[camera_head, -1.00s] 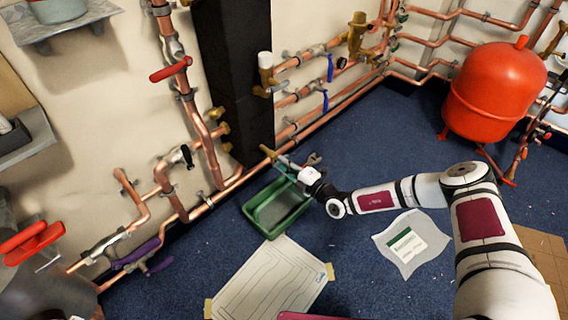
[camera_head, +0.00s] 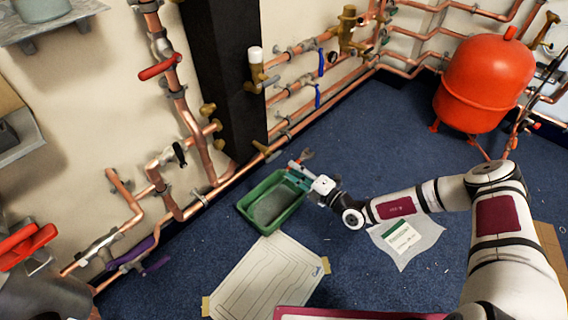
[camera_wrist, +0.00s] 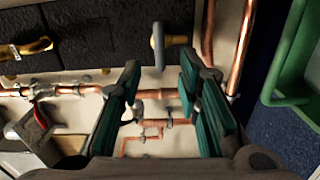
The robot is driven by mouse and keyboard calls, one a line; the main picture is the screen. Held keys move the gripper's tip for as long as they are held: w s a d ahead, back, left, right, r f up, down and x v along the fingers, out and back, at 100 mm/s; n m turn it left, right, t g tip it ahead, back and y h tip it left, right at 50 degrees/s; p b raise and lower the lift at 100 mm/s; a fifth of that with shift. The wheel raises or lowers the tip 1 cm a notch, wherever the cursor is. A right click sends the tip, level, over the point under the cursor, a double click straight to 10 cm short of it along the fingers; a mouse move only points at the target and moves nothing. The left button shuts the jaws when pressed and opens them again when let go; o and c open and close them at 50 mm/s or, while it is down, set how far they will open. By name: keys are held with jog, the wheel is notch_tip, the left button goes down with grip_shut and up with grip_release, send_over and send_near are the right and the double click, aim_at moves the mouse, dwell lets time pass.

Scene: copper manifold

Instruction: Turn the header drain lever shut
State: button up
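A small brass valve (camera_head: 263,148) sits on the low copper pipe at the foot of the black column, just above the green tray. I take it for the header drain, though no label shows; its lever position is too small to tell. In the wrist view a grey lever handle (camera_wrist: 158,47) stands beyond my fingertips near a horizontal copper pipe, probably the same valve. My gripper (camera_head: 298,165) is over the tray's far right edge, right of the valve and apart from it. In the wrist view its teal-padded fingers (camera_wrist: 160,90) are open with nothing between them.
The green tray (camera_head: 247,212) lies on the blue floor under my gripper. The black column (camera_head: 225,75) rises behind the pipe. A red lever (camera_head: 160,67), a black lever (camera_head: 179,153) and purple levers (camera_head: 135,252) are at left. Red tank (camera_head: 485,85) stands at right.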

jog(key=shift+v, duration=1.9)
